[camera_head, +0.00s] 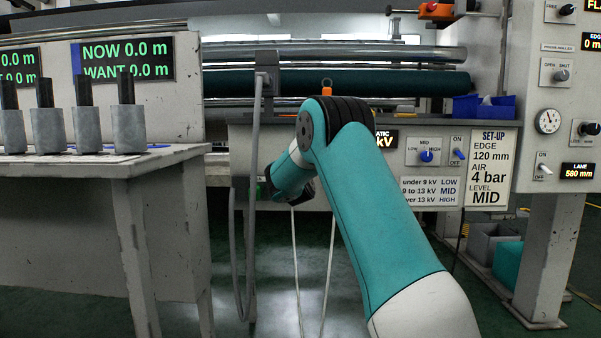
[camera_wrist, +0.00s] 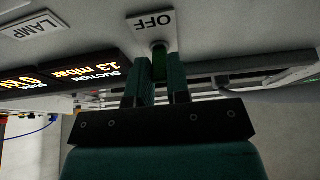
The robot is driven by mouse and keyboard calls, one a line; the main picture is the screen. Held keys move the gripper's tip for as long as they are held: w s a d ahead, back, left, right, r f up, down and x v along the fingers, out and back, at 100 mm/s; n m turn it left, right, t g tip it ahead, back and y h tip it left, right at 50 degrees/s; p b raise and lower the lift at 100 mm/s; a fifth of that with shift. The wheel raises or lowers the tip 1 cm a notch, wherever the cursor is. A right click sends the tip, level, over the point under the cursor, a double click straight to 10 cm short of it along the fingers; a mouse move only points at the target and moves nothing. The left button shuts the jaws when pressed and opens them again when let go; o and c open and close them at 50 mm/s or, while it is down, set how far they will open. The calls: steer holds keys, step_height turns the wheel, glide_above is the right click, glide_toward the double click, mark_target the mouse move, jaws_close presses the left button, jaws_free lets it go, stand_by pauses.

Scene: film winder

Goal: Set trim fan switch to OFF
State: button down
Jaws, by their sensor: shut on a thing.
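In the wrist view a small toggle switch (camera_wrist: 158,50) sits under a white plate marked OFF (camera_wrist: 152,21), which reads upside down. The rest of its label is out of view, so the name "trim fan" cannot be read. My gripper (camera_wrist: 159,72) is at the switch, its two dark green fingers closed around the lever. The lever is partly hidden between the fingers, and its exact position cannot be told. In the head view my teal arm reaches forward to the machine front and hides the switch and most of the gripper.
A suction display (camera_wrist: 92,72) and a LAMP label (camera_wrist: 27,27) are left of the switch in the wrist view. In the head view a grey bench (camera_head: 110,158) with several dark-topped cylinders stands left. A grey conduit (camera_head: 252,140) runs close left of my wrist; a SET-UP placard (camera_head: 487,160) is right.

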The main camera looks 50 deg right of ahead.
steer(key=shift+d+f+h+b, duration=0.1)
steer(key=shift+f+h+b, duration=0.35)
steer(key=shift+b, duration=0.5)
steer(key=shift+r, duration=0.2)
steer(key=c, duration=1.1)
jaws_free()
steer(key=shift+d+f+b+v, duration=0.15)
steer(key=shift+b+v, duration=2.55)
steer(key=shift+v, duration=1.65)
steer(key=shift+d+f+b+v, duration=0.1)
steer(key=shift+b+v, duration=2.55)
steer(key=shift+v, duration=1.7)
